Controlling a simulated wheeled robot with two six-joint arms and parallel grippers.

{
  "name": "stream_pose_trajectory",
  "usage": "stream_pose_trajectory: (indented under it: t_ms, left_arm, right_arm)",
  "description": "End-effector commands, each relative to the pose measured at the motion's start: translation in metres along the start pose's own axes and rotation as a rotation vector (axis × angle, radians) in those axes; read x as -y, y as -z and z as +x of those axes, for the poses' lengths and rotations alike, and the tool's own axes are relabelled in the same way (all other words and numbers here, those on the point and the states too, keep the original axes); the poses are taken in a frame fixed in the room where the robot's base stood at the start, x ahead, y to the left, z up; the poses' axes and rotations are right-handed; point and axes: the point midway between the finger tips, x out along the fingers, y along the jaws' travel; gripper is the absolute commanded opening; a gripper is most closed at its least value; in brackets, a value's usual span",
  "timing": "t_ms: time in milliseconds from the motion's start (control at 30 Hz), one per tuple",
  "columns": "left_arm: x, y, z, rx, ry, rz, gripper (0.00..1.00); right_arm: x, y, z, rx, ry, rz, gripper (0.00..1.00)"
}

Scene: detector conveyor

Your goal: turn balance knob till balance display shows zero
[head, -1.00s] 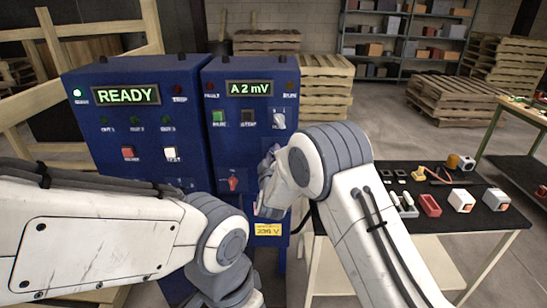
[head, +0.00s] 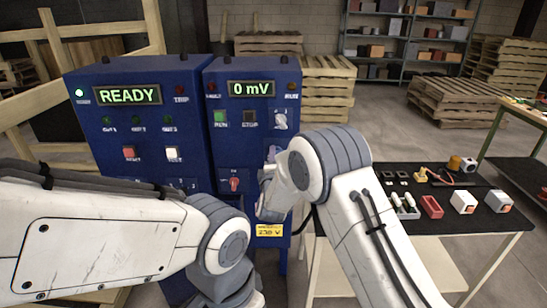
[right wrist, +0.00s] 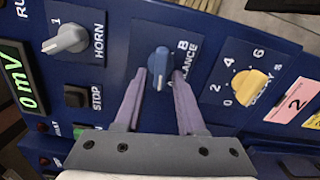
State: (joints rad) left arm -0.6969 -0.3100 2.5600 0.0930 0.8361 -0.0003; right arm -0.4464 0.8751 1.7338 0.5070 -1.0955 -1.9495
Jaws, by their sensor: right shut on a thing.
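The balance display (head: 250,88) on the right blue cabinet reads 0 mV; it also shows at the left of the right wrist view (right wrist: 24,80). The blue balance knob (right wrist: 159,62) sits on the panel beside its BALANCE label, its pointer towards the gripper. My right gripper (right wrist: 160,78) is shut on the knob, with one purple finger on each side of it. In the head view the right gripper (head: 268,172) is at the cabinet front, and the knob is hidden behind it. My left arm crosses the lower left; its gripper is out of view.
The grey horn knob (right wrist: 68,40), stop button (right wrist: 76,96) and yellow delay knob (right wrist: 250,87) lie around the balance knob. The left blue cabinet (head: 85,115) has a READY display (head: 127,95). A black-topped table (head: 470,235) with small parts stands at the right.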

Motion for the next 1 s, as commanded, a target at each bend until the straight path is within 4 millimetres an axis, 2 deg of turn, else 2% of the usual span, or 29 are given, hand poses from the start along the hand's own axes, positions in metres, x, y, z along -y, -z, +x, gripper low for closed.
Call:
stream_pose_trajectory:
  t_ms: [600, 633, 667, 1000]
  left_arm:
    - [0.0000, 0.0000, -0.0002, 0.000, 0.000, 0.000, 0.50]
    - [0.0000, 0.0000, -0.0002, 0.000, 0.000, 0.000, 0.50]
    - [0.0000, 0.0000, -0.0002, 0.000, 0.000, 0.000, 0.50]
    - [0.0001, -0.0001, 0.0009, 0.000, 0.000, 0.000, 0.50]
  right_arm:
    - [0.0021, -0.0002, -0.0003, 0.000, 0.003, -0.046, 0.00]
    - [0.0021, -0.0002, -0.0003, 0.000, 0.003, -0.046, 0.43]
    - [0.0021, -0.0002, -0.0003, 0.000, 0.003, -0.046, 0.49]
    - [0.0015, 0.0001, -0.0023, 0.000, 0.001, -0.045, 0.49]
